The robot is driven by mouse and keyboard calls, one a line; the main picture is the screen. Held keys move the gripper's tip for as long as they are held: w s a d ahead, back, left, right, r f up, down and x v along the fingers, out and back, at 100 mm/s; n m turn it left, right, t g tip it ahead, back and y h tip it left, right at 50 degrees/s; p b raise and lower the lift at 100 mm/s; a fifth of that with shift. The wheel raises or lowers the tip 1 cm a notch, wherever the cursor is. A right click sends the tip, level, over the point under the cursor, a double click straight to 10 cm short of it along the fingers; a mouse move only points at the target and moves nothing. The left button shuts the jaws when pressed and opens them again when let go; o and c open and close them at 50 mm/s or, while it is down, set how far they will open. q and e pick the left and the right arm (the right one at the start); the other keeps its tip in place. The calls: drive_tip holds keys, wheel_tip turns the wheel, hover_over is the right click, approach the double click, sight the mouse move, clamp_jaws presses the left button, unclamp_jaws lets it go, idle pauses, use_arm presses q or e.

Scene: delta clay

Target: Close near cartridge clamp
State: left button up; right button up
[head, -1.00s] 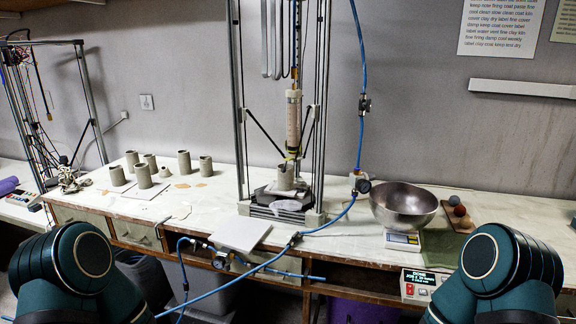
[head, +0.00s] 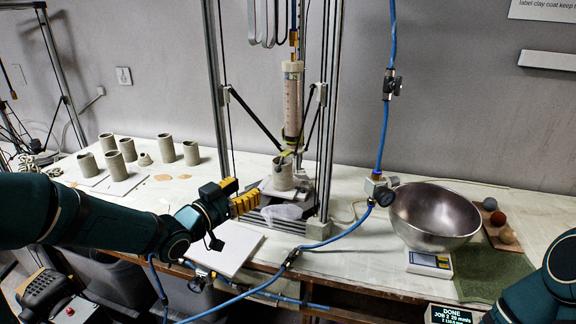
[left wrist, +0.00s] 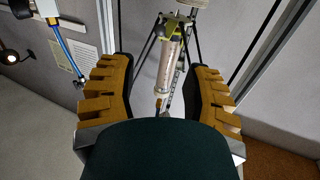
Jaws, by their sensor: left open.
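The cartridge (head: 293,100), a clear tube of pale clay, hangs upright in the printer frame. A yellow-green and dark clamp (head: 289,143) sits at its lower end; whether it is closed is too small to tell. In the left wrist view the picture is upside down, with the clamp (left wrist: 177,27) at the top and the cartridge (left wrist: 167,70) below it. My left gripper (head: 254,198), with yellow ribbed fingers, is open and empty, lower and left of the clamp, apart from it. In the left wrist view the cartridge shows between the open fingers (left wrist: 158,72). My right gripper is out of view.
A clay cylinder (head: 282,175) stands below the nozzle. Metal printer posts (head: 330,120) flank the cartridge. A blue hose (head: 340,236) with a valve and gauge runs right of and in front of the printer. A steel bowl (head: 433,213) stands right; several clay cylinders (head: 166,148) stand left.

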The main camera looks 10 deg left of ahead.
sight(279, 169)
use_arm(q)
drive_tip(key=b+x, duration=0.2)
drive_tip(key=x, duration=1.1)
clamp_jaws()
